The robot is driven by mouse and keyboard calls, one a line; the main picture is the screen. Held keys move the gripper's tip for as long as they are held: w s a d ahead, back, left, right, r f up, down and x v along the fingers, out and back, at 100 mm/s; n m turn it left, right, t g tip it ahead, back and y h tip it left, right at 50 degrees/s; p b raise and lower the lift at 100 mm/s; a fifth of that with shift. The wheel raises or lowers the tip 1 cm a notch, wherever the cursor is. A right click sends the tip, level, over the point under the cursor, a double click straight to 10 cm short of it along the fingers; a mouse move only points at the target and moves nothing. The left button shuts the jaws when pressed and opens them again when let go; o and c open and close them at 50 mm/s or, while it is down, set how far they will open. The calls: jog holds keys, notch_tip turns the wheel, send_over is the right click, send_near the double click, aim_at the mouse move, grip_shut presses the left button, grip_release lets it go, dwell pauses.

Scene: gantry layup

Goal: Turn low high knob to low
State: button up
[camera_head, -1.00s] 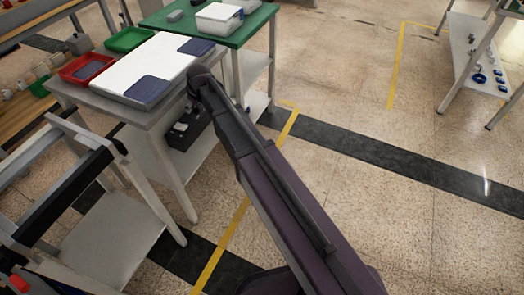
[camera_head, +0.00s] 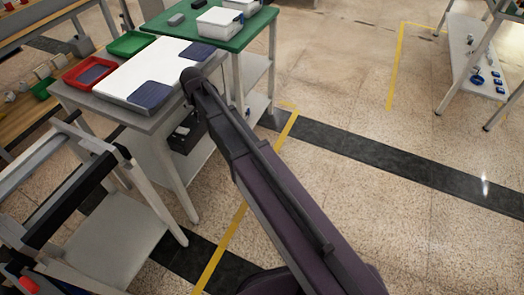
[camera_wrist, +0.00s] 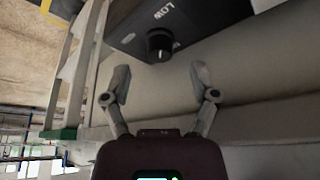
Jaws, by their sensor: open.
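In the wrist view, a black round knob (camera_wrist: 159,44) sits on the face of a dark box (camera_wrist: 140,22). White lettering reading LOW shows beside the knob. In the head view, the dark box (camera_head: 187,134) is on the lower shelf under the grey table, partly behind my arm. My gripper is hidden there.
The grey table (camera_head: 160,121) above the box carries a white board (camera_head: 160,66), a red tray (camera_head: 88,74) and a green tray (camera_head: 131,43). A green table (camera_head: 240,39) stands behind. A grey frame stand (camera_head: 110,240) is at left. Open floor lies to the right.

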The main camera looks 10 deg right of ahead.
jog(key=shift+a+p+v, duration=0.45)
jog(key=shift+p+v, duration=4.25)
jog(key=shift+v, duration=0.65)
jog(key=s+d+f+m+g+h+b, duration=0.1)
jog(key=s+d+f+m+g+b, duration=0.1)
jog(key=s+d+f+b, duration=1.4)
jog(key=d+f+g+b, duration=0.1)
jog(key=d+f, duration=0.2)
jog(key=d, duration=0.1)
jog(key=shift+s+g+b, duration=0.3)
jog(key=shift+s+b, duration=0.1)
jog(key=shift+d, duration=0.15)
jog(key=s+d, duration=0.3)
jog(key=s, duration=0.1)
notch_tip(320, 180, up, 26)
jog(key=p, duration=2.6)
jog(key=shift+a+g, duration=0.2)
jog(key=shift+g, duration=0.2)
jog(key=shift+w+f, duration=0.1)
jog(key=shift+f, duration=0.05)
